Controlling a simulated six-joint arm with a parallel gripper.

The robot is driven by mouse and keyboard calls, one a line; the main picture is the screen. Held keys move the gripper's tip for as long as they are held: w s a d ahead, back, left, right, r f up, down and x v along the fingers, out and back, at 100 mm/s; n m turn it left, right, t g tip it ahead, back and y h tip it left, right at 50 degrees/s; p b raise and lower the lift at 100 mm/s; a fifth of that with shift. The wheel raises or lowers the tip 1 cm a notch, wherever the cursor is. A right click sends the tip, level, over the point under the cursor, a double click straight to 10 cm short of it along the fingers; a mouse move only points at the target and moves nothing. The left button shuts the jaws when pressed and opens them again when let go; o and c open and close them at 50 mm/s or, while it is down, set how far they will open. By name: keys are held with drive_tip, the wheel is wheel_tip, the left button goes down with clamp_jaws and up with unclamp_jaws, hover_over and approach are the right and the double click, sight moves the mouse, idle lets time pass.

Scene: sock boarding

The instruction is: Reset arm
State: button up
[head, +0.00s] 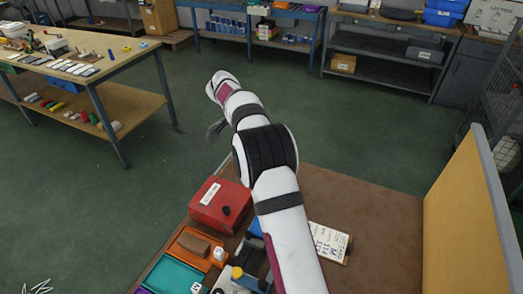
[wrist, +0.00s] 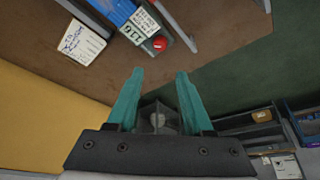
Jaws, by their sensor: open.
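My gripper (wrist: 158,72) shows in the wrist view with its two teal fingers spread apart and nothing held between them. In the head view my white arm reaches up and away over the brown table (head: 385,200). Only a dark part of my gripper (head: 215,129) shows there, left of the arm and beyond the table's far left edge, over the green floor. Its fingers cannot be made out in that view. No sock can be made out in either view.
A red box (head: 220,205), an orange tray (head: 187,245) and a teal tray (head: 172,274) sit at the table's left. A white written sheet (head: 328,240) lies right of my arm. A yellow panel (head: 465,220) bounds the right side. A workbench (head: 110,62) stands across the floor.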

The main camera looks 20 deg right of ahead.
drive_tip(key=s+a+r+n+y, duration=0.1)
drive_tip(key=s+a+r+n, duration=0.25)
drive_tip(key=s, duration=0.35)
drive_tip(key=s+a+r+n+y, duration=0.25)
drive_tip(key=s+r, duration=0.25)
drive_tip(key=s, duration=0.3)
drive_tip(key=s+a+f+n+y, duration=0.1)
drive_tip(key=s+a+f+n, duration=0.1)
drive_tip(key=s, duration=1)
drive_tip(key=s+a+f+n+y, duration=0.1)
drive_tip(key=s+a+n, duration=0.3)
drive_tip(key=s, duration=0.8)
drive_tip(key=shift+s+a+f+n+y, duration=0.2)
drive_tip(key=shift+a+f+n+y, duration=0.15)
drive_tip(key=shift+a, duration=0.85)
